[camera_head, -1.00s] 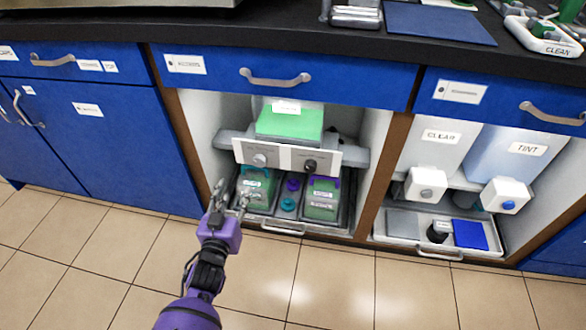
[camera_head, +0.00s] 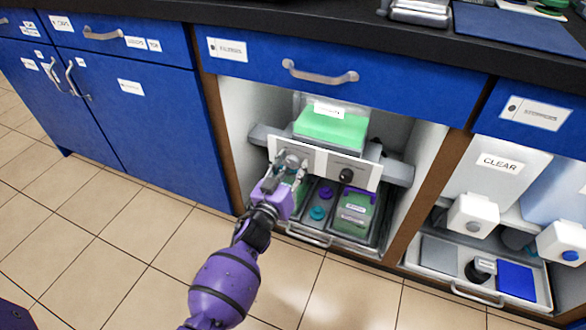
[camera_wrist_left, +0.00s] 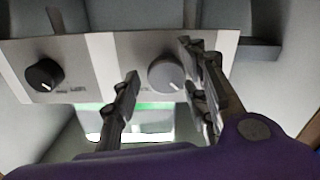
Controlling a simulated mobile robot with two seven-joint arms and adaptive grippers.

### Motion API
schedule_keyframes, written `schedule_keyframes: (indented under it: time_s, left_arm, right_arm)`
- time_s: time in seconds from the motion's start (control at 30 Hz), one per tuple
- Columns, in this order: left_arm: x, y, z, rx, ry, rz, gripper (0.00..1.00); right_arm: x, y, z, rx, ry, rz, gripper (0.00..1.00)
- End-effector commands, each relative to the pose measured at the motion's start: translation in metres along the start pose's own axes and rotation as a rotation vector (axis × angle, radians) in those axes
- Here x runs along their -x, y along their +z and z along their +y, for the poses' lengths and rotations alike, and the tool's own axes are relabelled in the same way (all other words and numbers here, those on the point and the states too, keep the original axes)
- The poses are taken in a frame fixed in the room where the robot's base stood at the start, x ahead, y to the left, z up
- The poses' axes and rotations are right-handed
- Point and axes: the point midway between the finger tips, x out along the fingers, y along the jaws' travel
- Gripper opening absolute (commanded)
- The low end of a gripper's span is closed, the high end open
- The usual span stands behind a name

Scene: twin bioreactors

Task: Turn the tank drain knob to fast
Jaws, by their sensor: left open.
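The control panel (camera_head: 324,164) in the open cabinet bay carries a grey knob (camera_head: 292,160) on its left half and a black knob (camera_head: 346,175) on its right half. In the left wrist view the grey knob (camera_wrist_left: 167,73) is near the middle and the black knob (camera_wrist_left: 43,75) is on the left. The panel's lettering is too small to read, so I cannot tell which knob is the tank drain. My left gripper (camera_head: 291,167) is open at the grey knob, with one finger to each side in the wrist view; contact is not clear. My right gripper is out of view.
A green-filled tank (camera_head: 332,128) sits above the panel. Below it, a tray (camera_head: 308,238) holds green containers (camera_head: 354,215) and teal and purple knobs. The right bay holds a CLEAR container (camera_head: 497,172) with a white dispenser. The bay's side walls stand close to the panel.

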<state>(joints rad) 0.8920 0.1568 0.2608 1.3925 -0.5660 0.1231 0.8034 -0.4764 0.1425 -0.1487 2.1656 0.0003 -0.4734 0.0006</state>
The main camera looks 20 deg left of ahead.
Motion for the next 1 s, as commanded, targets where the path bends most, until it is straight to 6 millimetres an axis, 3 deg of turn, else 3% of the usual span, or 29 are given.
schedule_keyframes:
  time_s: [0.2, 0.5, 1.0]
  left_arm:
    - [-0.0001, -0.0003, 0.0001, 0.0, 0.0, 0.0, 0.39]
    - [0.0001, -0.0001, 0.0014, 0.0, 0.002, 0.0, 0.01]
    - [0.0003, 0.0017, 0.0045, -0.144, 0.007, 0.001, 0.01]
  right_arm:
    - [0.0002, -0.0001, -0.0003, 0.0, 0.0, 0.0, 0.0]
    - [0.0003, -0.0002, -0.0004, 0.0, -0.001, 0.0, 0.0]
    - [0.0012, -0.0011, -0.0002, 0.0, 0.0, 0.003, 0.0]
